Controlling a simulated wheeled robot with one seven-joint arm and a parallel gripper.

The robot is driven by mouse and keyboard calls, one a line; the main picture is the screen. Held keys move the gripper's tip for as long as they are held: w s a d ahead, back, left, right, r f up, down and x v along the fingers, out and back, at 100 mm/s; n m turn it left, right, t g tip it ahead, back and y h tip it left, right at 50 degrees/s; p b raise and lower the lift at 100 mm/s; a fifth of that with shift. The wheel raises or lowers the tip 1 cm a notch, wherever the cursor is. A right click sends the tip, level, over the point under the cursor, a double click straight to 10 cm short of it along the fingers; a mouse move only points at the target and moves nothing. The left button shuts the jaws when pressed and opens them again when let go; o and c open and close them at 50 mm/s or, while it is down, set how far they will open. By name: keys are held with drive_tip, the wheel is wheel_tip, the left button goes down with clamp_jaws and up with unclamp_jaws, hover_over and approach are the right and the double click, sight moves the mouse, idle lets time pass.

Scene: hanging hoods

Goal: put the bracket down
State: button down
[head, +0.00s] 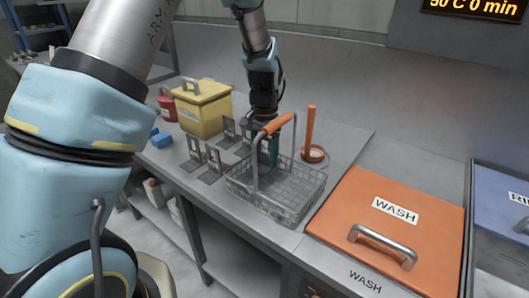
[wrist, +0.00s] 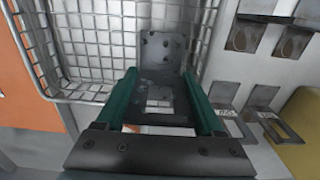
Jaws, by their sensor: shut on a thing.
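My gripper (head: 268,156) is at the far side of the wire basket (head: 290,205), beside its raised handle. In the wrist view, my gripper's green fingers (wrist: 162,103) are shut on a grey metal bracket (wrist: 163,50), whose plate has several holes. The bracket shows in front of the basket (wrist: 88,92) mesh. I cannot tell whether it touches the basket. In the head view the held bracket is hidden behind the gripper and basket.
Several similar brackets (head: 212,165) stand on the bench left of the basket. A yellow box (head: 203,110), red can (head: 167,104) and blue block (head: 161,139) lie beyond them. An orange post (head: 309,130) stands behind the basket. An orange WASH lid (head: 405,215) is at right.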

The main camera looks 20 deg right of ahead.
drive_tip(key=shift+f, duration=0.1)
drive_tip(key=shift+f+b, duration=0.3)
drive_tip(key=shift+f, duration=0.05)
drive_tip(key=shift+f, duration=0.1)
drive_tip(key=shift+c, duration=1.4)
unclamp_jaws()
